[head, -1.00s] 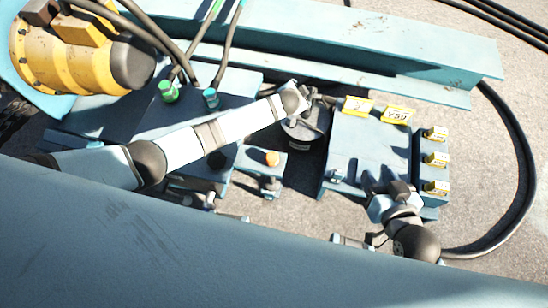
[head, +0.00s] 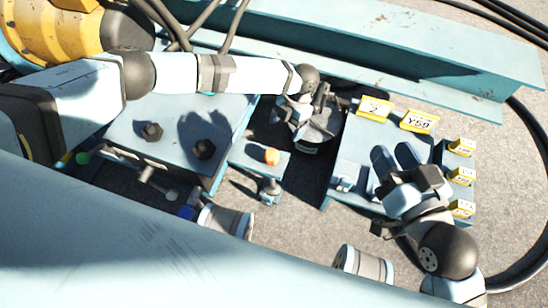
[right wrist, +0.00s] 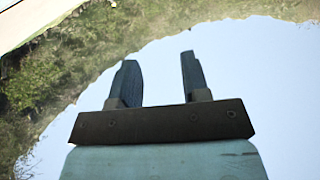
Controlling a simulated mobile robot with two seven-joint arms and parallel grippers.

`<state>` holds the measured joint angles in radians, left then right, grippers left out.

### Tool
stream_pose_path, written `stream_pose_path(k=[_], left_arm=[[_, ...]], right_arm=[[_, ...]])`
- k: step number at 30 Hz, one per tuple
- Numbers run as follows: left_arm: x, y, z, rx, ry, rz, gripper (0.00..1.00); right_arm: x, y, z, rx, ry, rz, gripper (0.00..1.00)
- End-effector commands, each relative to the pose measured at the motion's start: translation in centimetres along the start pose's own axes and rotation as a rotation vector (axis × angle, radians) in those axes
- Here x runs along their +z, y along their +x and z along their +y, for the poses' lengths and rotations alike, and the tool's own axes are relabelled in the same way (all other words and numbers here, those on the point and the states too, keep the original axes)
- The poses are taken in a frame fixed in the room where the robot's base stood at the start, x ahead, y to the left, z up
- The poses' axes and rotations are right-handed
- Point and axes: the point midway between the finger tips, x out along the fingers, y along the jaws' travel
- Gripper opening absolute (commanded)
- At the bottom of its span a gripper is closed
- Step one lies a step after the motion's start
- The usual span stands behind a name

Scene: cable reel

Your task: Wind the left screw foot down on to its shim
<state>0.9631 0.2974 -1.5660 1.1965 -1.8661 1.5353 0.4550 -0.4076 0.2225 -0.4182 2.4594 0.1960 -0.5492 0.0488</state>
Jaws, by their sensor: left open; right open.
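A small teal bracket (head: 250,160) with an orange cap (head: 271,156) stands left of centre in the head view. A metal screw with a foot (head: 270,190) stands at its front edge; I cannot tell whether it touches anything below, and I make out no shim. My left gripper (head: 306,112) is open over a dark round part (head: 322,125), behind and right of the bracket. My right gripper (head: 395,158) is open above the front of the right teal block (head: 360,140). In the right wrist view its two fingers (right wrist: 157,80) stand apart with nothing between them.
A teal block (head: 175,125) with dark hex bolts lies left of the bracket. Yellow labels (head: 419,121) stand on the right block. A long teal beam (head: 400,45) runs behind, and a black cable (head: 535,140) curves at right. Bare ground (head: 300,215) lies in front.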

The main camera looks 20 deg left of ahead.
Motion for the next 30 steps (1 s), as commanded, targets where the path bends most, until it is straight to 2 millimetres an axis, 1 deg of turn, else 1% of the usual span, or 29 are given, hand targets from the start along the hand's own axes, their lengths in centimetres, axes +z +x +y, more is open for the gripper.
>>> stream_pose_path(k=[2,5,8,15,21,25,30], left_arm=[[-0.2,0.4,0.6,0.034,0.0,0.014,0.8],[-0.2,1.4,0.7,0.039,0.0,0.017,0.8],[-0.2,3.2,0.8,0.036,-0.001,0.017,0.8],[-0.2,8.5,0.9,0.034,-0.001,0.017,0.8],[-0.3,12.0,1.0,0.034,0.0,0.014,0.8],[-0.3,13.2,1.0,0.034,0.0,0.014,0.8],[-0.4,13.8,1.1,0.034,0.0,0.013,0.8]], right_arm=[[0.0,0.0,0.0,-0.003,-0.005,0.006,0.43],[0.0,0.1,0.2,-0.003,-0.024,0.016,0.43],[0.1,0.3,0.6,-0.002,-0.057,0.034,0.43],[-0.2,0.9,1.6,0.004,-0.177,0.098,0.43],[-0.6,1.2,2.3,0.009,-0.263,0.148,0.43],[-0.8,1.3,2.5,0.011,-0.304,0.165,0.43],[-1.0,1.3,2.6,0.013,-0.322,0.174,0.43]])
